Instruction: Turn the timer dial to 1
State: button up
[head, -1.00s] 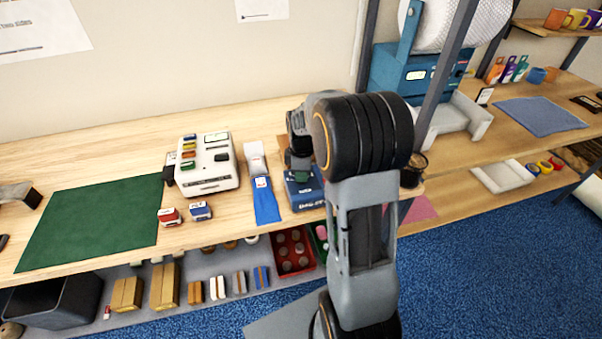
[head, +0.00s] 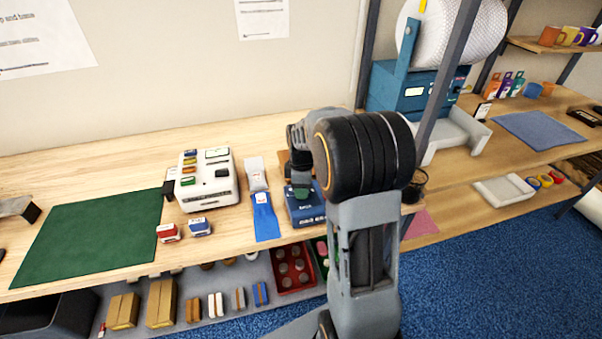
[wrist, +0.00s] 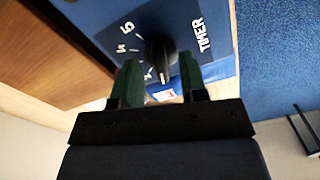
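The timer is a blue box (head: 306,214) at the front edge of the bench in the head view. In the wrist view its blue face (wrist: 100,14) carries the word TIMER and a dark dial panel with white numbers, 5 and 4 being readable. The black dial knob (wrist: 158,54) has a white mark on its end toward my gripper. My gripper (wrist: 160,62) is open, its green fingers on either side of the knob's near end. I cannot tell whether they touch it. In the head view my gripper (head: 301,190) is just above the box, and my arm hides part of it.
A white device (head: 208,180) with coloured buttons, a grey-and-blue strip (head: 265,218) and red and blue stamps (head: 169,233) (head: 200,227) lie left of the timer. A dark post (head: 447,75) and a large blue machine (head: 400,88) stand to the right. The green mat (head: 90,235) is clear.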

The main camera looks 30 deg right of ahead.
notch_tip(320, 180, up, 13)
dwell(0.4)
dwell(0.5)
jog(key=s+a+f+m+t, duration=0.1)
jog(key=s+a+m+t, duration=0.1)
jog(key=s+a+m, duration=0.3)
jog(key=s+a+f+m+t, duration=0.2)
jog(key=s+a+m, duration=0.3)
jog(key=s, duration=0.6)
jog(key=shift+m, duration=1.1)
jog(key=shift+s+f, duration=0.1)
